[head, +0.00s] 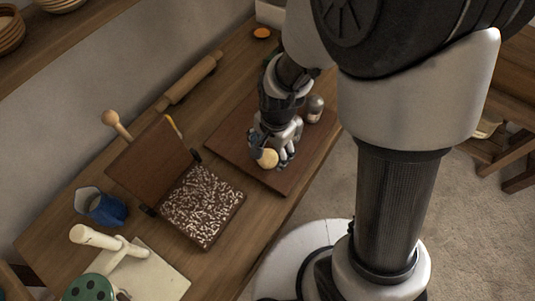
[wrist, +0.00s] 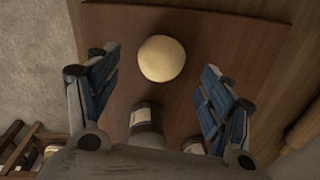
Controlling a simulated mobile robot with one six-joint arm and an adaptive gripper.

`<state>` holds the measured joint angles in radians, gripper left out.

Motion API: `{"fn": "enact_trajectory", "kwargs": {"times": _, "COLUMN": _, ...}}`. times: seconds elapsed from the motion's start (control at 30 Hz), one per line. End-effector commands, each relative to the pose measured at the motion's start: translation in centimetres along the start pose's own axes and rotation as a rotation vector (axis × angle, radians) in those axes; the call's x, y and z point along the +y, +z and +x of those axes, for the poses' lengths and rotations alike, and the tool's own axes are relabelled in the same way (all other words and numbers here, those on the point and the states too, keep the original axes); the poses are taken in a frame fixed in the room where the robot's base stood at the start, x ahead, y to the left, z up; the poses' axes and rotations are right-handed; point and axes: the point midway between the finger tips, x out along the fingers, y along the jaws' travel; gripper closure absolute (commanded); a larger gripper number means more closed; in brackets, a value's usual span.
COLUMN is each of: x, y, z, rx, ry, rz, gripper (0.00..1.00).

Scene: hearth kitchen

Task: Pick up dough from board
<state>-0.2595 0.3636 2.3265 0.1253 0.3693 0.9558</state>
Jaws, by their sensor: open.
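A round, pale yellow ball of dough (wrist: 162,58) rests on a reddish-brown board (wrist: 120,30) in the wrist view. In the head view the dough (head: 267,159) sits near the front end of the board (head: 225,134), partly hidden by my gripper. My gripper (head: 274,150) points down over the board right at the dough. In the wrist view my gripper (wrist: 157,90) is open, with its blue-padded fingers spread to the left and right of the dough. A clear gap shows on both sides of it.
A jar (head: 315,108) stands on the board behind my gripper. A rolling pin (head: 189,80) lies along the wall side. An open box (head: 205,205) with a speckled inside, a blue jug (head: 103,208) and a pale press (head: 130,250) stand to the left.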

Motion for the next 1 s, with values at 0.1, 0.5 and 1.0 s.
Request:
{"fn": "enact_trajectory", "kwargs": {"times": 0.1, "x": 0.0, "y": 0.2, "z": 2.2, "rx": -0.002, "ry": 0.004, "rz": -0.001, "gripper": 0.26}}
{"fn": "enact_trajectory", "kwargs": {"times": 0.5, "x": -0.1, "y": 0.2, "z": 4.3, "rx": -0.001, "ry": 0.001, "rz": 0.001, "gripper": 0.26}}
{"fn": "enact_trajectory", "kwargs": {"times": 1.0, "x": -0.1, "y": 0.2, "z": 4.3, "rx": -0.001, "ry": 0.001, "rz": 0.001, "gripper": 0.59}}
